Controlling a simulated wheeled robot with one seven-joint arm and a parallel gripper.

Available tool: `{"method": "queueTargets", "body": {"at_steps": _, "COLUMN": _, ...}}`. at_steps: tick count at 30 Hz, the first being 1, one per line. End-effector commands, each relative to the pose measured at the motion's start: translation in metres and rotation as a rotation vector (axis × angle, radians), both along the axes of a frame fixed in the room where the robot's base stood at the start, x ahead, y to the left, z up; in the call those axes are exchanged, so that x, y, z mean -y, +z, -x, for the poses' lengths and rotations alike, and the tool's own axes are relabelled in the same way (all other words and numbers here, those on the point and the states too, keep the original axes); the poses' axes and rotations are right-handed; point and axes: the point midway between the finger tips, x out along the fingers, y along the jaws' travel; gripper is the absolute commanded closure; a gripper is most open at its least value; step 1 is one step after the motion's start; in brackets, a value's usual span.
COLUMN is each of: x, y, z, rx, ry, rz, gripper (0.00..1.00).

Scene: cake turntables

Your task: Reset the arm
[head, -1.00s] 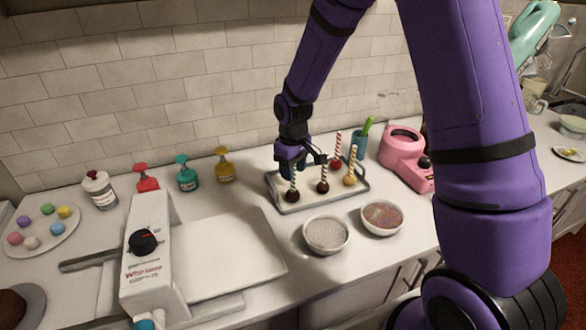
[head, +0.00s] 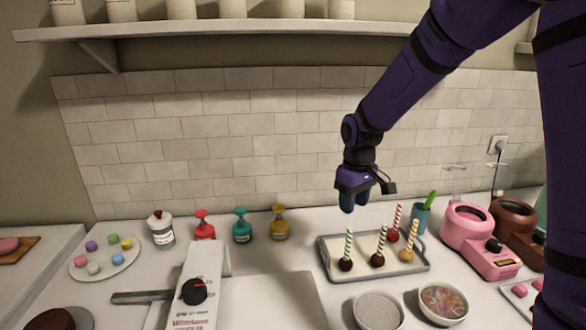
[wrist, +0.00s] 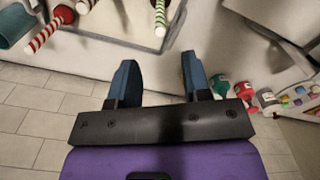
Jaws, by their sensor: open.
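My gripper (head: 354,203) hangs in the air above the back left of the grey-rimmed tray in the head view, fingers down. Its two blue fingers show apart and empty in the wrist view (wrist: 155,75). My purple arm comes down from the upper right.
Two bowls, one pale (head: 377,312) and one of sprinkles (head: 443,303), stand in front of the tray. A pink machine (head: 478,245) is right of it. Pump bottles (head: 242,227) line the back. A shelf (head: 230,29) runs overhead. Bare wall lies behind the gripper.

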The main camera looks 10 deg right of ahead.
Motion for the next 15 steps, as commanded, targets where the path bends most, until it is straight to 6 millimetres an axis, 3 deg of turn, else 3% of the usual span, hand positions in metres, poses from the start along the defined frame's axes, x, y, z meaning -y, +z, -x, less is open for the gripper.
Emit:
{"method": "queueTargets", "body": {"at_steps": 5, "x": 0.008, "y": 0.034, "z": 0.019, "rx": 0.046, "ry": -0.043, "rz": 0.004, "gripper": 0.56}}
{"method": "queueTargets", "body": {"at_steps": 15, "x": 0.032, "y": 0.115, "z": 0.093, "rx": 0.174, "ry": -0.186, "rz": 0.001, "gripper": 0.56}}
